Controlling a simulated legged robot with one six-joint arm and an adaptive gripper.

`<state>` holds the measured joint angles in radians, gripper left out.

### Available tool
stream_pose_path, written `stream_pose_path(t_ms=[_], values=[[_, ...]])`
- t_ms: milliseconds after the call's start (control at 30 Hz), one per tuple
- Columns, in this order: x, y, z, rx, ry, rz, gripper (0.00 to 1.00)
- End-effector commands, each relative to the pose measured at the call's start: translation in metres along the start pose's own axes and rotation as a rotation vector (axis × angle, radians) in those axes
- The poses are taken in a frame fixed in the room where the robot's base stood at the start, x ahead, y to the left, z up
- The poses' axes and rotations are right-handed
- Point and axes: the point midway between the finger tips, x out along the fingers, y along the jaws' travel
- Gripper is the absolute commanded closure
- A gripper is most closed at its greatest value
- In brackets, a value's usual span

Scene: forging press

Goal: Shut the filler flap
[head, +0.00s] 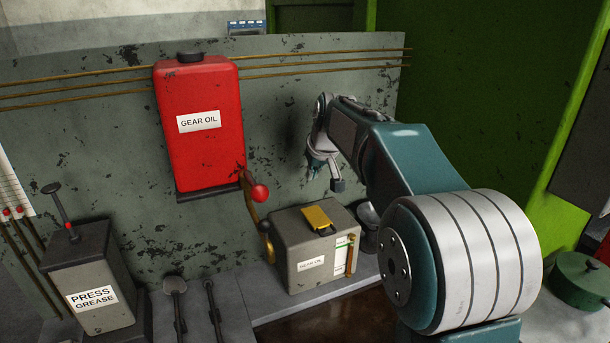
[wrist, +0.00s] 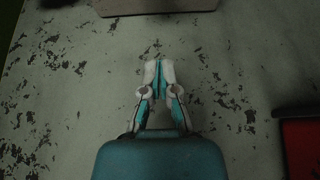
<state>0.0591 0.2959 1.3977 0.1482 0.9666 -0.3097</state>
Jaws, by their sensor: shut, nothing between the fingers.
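The filler flap (head: 318,217) is a yellow plate on top of the grey gear oil box (head: 291,253). It looks nearly flat or slightly tilted, and I cannot tell whether it is fully down. My gripper (head: 336,184) is in front of the wall, above the box and apart from the flap. In the wrist view, my gripper's fingers (wrist: 158,64) are together with nothing between them. The flap cannot be made out in the wrist view.
The red gear oil tank (head: 199,125) hangs on the wall, left of my gripper. A red-knobbed lever (head: 259,192) stands out beside the box. A press grease box (head: 91,285) stands at lower left. Brass pipes (head: 300,67) run along the wall. A green pot (head: 581,281) sits at right.

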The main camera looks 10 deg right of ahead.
Motion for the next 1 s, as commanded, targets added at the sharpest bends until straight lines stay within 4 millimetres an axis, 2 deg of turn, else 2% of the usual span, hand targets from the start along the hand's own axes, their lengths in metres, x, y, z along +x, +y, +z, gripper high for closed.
stream_pose_path(t_ms=[600,1000], values=[[-0.046,0.000,-0.025,0.000,0.000,0.001,1.00],[-0.052,0.000,-0.027,0.000,0.000,0.001,1.00]])
